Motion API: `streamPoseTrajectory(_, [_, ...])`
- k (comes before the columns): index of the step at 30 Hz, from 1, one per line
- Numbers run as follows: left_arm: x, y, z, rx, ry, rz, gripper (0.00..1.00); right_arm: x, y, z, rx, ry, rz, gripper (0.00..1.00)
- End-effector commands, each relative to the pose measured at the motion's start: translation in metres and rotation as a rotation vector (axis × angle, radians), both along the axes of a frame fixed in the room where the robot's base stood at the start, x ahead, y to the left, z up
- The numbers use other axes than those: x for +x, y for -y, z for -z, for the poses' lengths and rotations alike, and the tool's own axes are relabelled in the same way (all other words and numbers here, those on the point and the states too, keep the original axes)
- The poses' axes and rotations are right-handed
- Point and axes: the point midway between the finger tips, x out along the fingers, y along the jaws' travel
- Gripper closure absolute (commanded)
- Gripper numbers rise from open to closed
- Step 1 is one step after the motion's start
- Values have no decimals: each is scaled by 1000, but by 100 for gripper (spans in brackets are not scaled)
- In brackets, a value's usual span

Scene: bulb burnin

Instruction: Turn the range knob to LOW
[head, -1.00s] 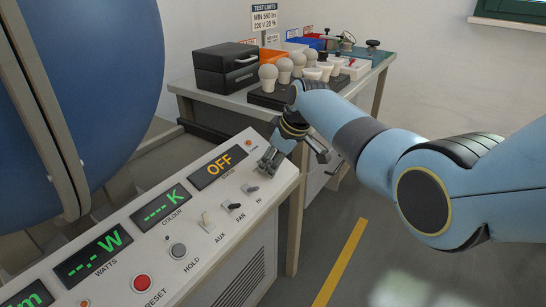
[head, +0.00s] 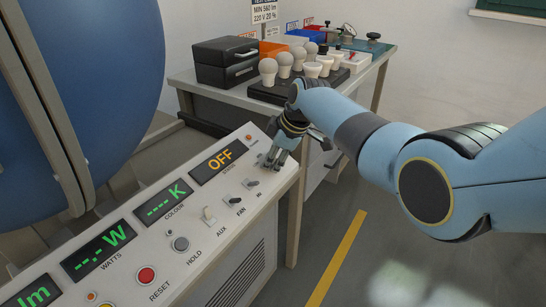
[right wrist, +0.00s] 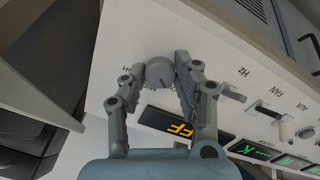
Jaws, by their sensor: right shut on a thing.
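The range knob (right wrist: 159,73) is a round grey knob on the white control panel. In the right wrist view it sits between the two fingers of my right gripper (right wrist: 158,68), which is shut on it. A notch or pointer line shows on the knob, but I cannot read its setting. In the head view my right gripper (head: 273,160) reaches down to the panel's far right end, beside the amber OFF display (head: 219,162), and hides the knob. My left gripper is not in view.
The control panel (head: 190,262) carries toggle switches (head: 232,201), a grey hold button (head: 180,243) and a red reset button (head: 146,275). Behind stands a bench with bulbs (head: 284,62) on a black tray, and black boxes (head: 225,60). A large blue sphere (head: 95,80) fills the left.

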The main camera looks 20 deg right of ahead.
Motion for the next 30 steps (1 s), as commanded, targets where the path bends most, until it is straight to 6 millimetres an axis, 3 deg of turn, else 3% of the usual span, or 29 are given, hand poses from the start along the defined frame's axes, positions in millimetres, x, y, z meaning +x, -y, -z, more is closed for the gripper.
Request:
streamPoseTrajectory(5, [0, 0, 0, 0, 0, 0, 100, 0, 0, 0, 0, 0, 0, 100])
streamPoseTrajectory(6, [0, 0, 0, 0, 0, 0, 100, 0, 0, 0, 0, 0, 0, 66])
streamPoseTrajectory(11, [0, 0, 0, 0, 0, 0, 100, 0, 0, 0, 0, 0, 0, 47])
streamPoseTrajectory(22, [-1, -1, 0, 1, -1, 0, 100, -2, 2, -4, 0, -1, 1, 47])
streamPoseTrajectory(30, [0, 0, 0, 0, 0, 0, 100, -18, 11, -43, -1, 3, 1, 47])
